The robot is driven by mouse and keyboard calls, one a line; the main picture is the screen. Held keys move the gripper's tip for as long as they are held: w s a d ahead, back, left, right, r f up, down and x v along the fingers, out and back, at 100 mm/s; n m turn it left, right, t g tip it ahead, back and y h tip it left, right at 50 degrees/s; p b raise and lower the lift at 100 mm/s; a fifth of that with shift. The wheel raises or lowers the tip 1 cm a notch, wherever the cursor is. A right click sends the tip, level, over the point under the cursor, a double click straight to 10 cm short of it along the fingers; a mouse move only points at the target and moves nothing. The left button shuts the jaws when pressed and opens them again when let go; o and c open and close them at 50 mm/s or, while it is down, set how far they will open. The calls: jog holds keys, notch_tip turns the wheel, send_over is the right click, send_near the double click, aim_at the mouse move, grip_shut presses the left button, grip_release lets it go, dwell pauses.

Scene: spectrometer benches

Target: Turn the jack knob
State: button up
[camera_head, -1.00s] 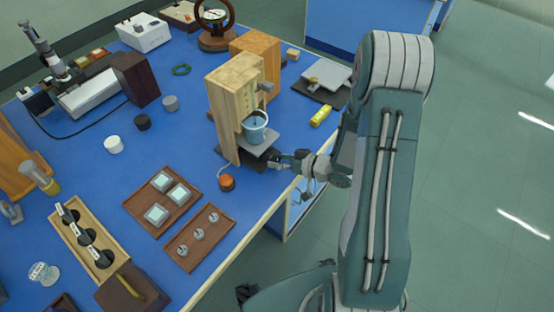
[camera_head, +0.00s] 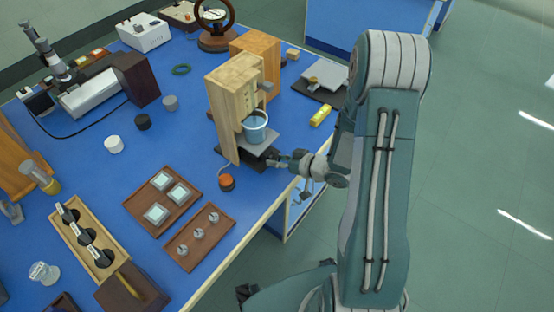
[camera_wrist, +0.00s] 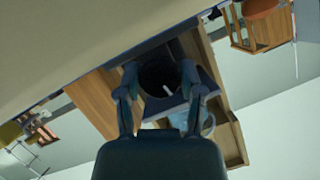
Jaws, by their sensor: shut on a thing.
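The lab jack (camera_head: 262,146) stands at the bench's front edge, beside a wooden stand (camera_head: 228,112). A bucket-like blue vessel (camera_head: 256,130) is on or just over its plate. The jack knob is on the side facing my arm and is mostly covered by my gripper (camera_head: 279,160) in the head view. In the wrist view the dark round knob (camera_wrist: 160,82), with a white mark on its face, sits between the two fingers of my gripper (camera_wrist: 158,88). My gripper is shut on the knob.
An orange-red button (camera_head: 226,182) lies left of the jack. A yellow block (camera_head: 320,115) is to its right. Trays with glass squares (camera_head: 156,212) and small metal pieces (camera_head: 199,233) lie at the front. The floor right of the bench is clear.

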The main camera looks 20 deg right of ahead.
jog(key=n+t+h, duration=0.1)
jog(key=n+h, duration=0.1)
jog(key=n, duration=0.1)
jog(key=shift+n+t+h, duration=0.3)
jog(key=shift+n, duration=0.1)
jog(key=n+t+h, duration=0.1)
jog(key=n, duration=0.1)
jog(key=n+t, duration=0.1)
jog(key=n, duration=0.1)
jog(key=shift+a+h, duration=0.1)
jog(key=shift+h, duration=0.3)
dwell(0.4)
jog(key=o, duration=1.2)
